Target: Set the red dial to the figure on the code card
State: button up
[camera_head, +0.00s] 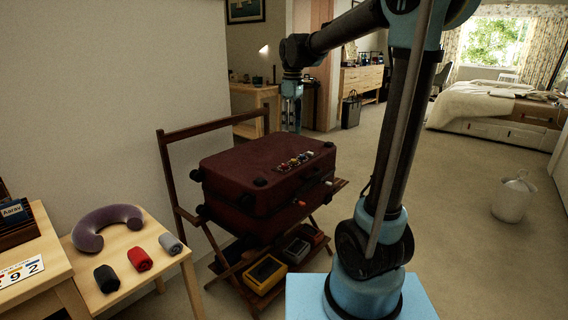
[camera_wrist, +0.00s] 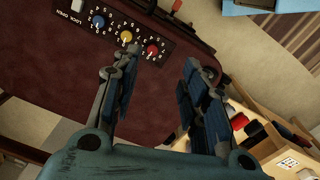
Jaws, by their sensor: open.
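The red dial (camera_wrist: 151,51) is the rightmost of three dials on a black panel in the wrist view, beside a yellow dial (camera_wrist: 126,36) and a blue dial (camera_wrist: 97,21). Its pale pointer and surrounding figures are too small to read surely. The panel is on the dark red suitcase (camera_head: 232,164). My gripper (camera_wrist: 157,66) is open and empty above the suitcase, with the red dial showing between its fingers; it also shows in the head view (camera_head: 290,115). The code card (camera_head: 20,271) lies on the left table, cut by the frame; the figures 9 and 2 show.
The suitcase rests on a wooden rack (camera_head: 166,165) with trays below. A small table (camera_head: 135,241) holds a neck pillow (camera_head: 107,224) and black, red and grey rolls. The carpet between is clear.

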jog(key=w+a, duration=0.2)
jog(key=n, duration=0.1)
send_near(284, 166)
jog(key=f, duration=0.2)
jog(key=w+f, duration=0.1)
jog(key=f, duration=0.5)
jog(key=shift+w+f, duration=0.1)
jog(key=shift+w, duration=0.15)
grip_shut()
